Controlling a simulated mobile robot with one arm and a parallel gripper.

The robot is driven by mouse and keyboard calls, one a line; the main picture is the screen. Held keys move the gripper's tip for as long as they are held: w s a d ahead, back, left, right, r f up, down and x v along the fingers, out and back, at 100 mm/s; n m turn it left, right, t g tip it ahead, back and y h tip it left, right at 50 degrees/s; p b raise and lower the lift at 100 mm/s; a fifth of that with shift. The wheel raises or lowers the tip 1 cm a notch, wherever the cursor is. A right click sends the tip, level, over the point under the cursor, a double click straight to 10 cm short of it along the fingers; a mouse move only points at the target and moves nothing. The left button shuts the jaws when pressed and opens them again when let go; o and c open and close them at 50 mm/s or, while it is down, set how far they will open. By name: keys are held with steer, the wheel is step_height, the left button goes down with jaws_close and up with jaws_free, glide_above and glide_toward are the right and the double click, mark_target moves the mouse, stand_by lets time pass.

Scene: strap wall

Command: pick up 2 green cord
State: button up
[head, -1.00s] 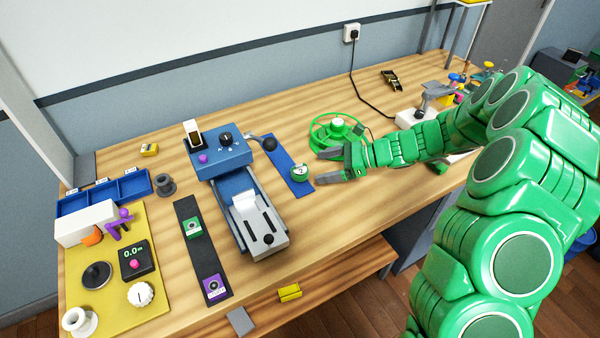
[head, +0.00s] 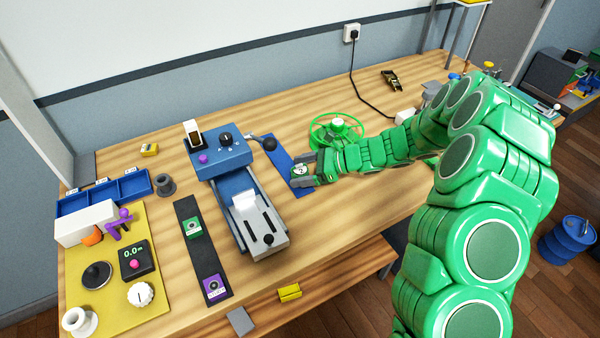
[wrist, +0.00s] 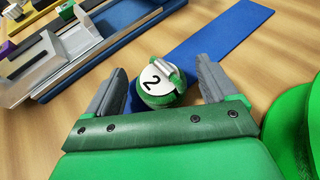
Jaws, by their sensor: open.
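The 2 green cord (wrist: 158,85) is a small round green piece with a white top marked "2" and a small metal-like fitting. It sits at the near end of a blue strip (wrist: 215,45). My gripper (wrist: 158,85) is open, with one grey finger on each side of the piece; whether the fingers touch it I cannot tell. In the head view my gripper (head: 298,171) is at the piece (head: 300,170), partly hiding it, and the blue strip (head: 279,155) runs away behind it.
A blue machine (head: 221,150) with a grey sliding bed stands left of the strip. A green spoked wheel (head: 336,130) stands behind my arm. A dark strip (head: 202,245) with green and purple pieces lies further left. The bench front right of the machine is clear.

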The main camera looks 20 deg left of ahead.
steer(key=c, duration=1.1)
steer(key=shift+r, duration=0.1)
